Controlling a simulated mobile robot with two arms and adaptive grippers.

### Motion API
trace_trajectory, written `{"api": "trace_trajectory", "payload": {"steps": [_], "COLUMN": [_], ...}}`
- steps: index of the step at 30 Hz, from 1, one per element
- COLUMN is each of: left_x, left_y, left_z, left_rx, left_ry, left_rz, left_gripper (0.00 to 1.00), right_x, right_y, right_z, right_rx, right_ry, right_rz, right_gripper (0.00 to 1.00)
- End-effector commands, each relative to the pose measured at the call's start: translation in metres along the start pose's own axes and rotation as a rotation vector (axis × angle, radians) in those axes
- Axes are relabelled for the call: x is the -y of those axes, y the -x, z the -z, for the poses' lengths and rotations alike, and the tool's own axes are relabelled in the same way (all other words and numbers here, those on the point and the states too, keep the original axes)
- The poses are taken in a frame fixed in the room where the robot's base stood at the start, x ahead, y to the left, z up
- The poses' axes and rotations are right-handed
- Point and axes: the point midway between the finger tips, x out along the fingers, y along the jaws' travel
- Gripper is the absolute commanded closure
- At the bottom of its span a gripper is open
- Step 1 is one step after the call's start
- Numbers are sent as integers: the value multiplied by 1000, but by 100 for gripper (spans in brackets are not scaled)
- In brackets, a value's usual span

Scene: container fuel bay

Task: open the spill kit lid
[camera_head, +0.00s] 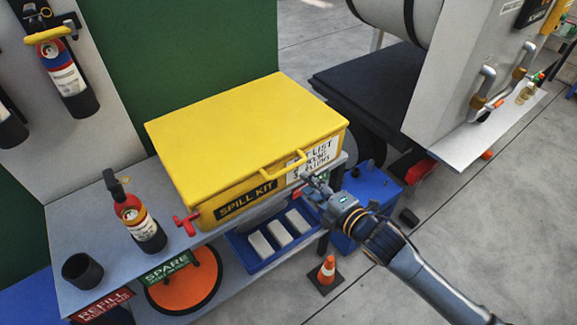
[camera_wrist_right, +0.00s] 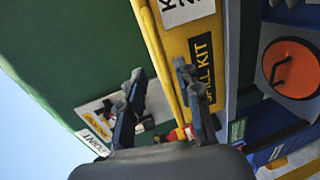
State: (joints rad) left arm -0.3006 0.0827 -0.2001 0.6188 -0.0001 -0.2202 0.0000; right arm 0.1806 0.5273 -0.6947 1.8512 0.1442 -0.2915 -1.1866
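The yellow spill kit (camera_head: 190,165) sits on the grey shelf unit with its lid (camera_head: 245,120) down. A yellow bar handle (camera_head: 284,163) sticks out from the lid's front edge. My right gripper (camera_head: 312,183) is at the front right of the box, close to the handle's right end. In the right wrist view, my right gripper (camera_wrist_right: 165,92) has its fingers apart, and the handle bar (camera_wrist_right: 165,62) runs between them in the picture. I cannot tell whether the fingers touch it. The box front with its black label (camera_wrist_right: 202,62) also shows there. My left gripper is out of view.
A fire extinguisher (camera_head: 135,215) and a dark cup (camera_head: 82,270) stand left on the shelf top (camera_head: 120,262). An orange cone (camera_head: 326,272) stands below. Open floor lies to the right.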

Motion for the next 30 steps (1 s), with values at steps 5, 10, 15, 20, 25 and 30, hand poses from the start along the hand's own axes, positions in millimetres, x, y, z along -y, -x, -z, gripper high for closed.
{"api": "trace_trajectory", "payload": {"steps": [5,10,15,20,25,30], "left_x": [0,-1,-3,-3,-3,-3], "left_y": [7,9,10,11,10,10], "left_z": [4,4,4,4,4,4], "left_rx": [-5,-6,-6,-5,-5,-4], "left_ry": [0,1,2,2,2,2], "left_rz": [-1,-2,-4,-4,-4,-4], "left_gripper": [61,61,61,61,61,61], "right_x": [-3,-2,-1,0,0,0], "right_y": [-40,-69,-87,-94,-94,-94], "right_z": [0,0,0,0,0,0], "right_rx": [0,0,0,0,0,0], "right_ry": [-2,-1,-1,-1,-1,-1], "right_rz": [-3,-1,-1,0,0,0], "right_gripper": [66,66,66,66,66,80]}}
